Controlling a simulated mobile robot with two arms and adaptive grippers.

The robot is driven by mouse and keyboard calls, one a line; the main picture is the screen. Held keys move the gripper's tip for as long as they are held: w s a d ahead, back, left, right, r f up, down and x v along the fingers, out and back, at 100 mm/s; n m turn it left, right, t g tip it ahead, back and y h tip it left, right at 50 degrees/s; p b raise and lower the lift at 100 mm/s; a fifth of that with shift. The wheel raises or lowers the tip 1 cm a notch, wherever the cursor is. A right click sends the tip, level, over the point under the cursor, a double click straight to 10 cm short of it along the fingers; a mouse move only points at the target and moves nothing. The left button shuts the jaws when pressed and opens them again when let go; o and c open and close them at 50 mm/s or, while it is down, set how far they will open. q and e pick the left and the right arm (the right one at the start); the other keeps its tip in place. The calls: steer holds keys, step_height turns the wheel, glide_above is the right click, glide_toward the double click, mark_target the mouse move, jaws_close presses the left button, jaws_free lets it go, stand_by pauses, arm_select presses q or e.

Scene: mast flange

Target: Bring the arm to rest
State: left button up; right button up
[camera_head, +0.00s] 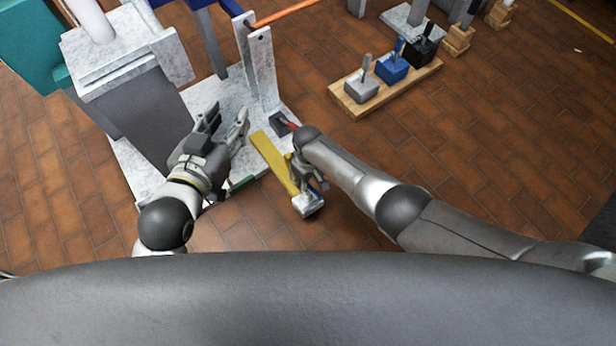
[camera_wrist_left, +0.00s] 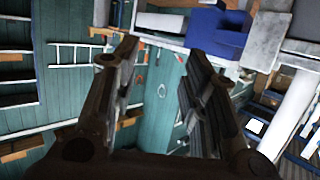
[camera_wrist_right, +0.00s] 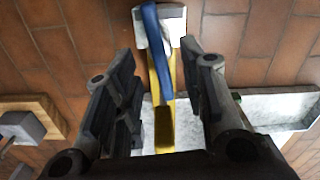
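My left gripper (camera_head: 228,122) is raised in front of the grey-white stand, its fingers apart and empty. In the left wrist view its fingers (camera_wrist_left: 160,75) are spread with only background between them. My right gripper (camera_head: 312,180) is low over the yellow bar (camera_head: 272,158), beside a pale block (camera_head: 308,204) at the bar's near end. In the right wrist view its fingers (camera_wrist_right: 160,90) stand apart, with the blue handle (camera_wrist_right: 156,45) and yellow bar showing between them. No contact with the fingers is visible there.
A marbled stand (camera_head: 220,92) with two uprights and a dark grey box (camera_head: 140,120) fills the left. A wooden board (camera_head: 385,88) with grey, blue and black handled blocks stands at the upper right. A dark block (camera_head: 280,124) lies by the bar's far end.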

steer(key=shift+r, duration=0.15)
arm_select(q)
steer(key=shift+s+a+f+g, duration=0.15)
steer(key=shift+s+f+g, duration=0.15)
steer(key=shift+f, duration=0.25)
arm_select(e)
steer(key=shift+a, duration=0.1)
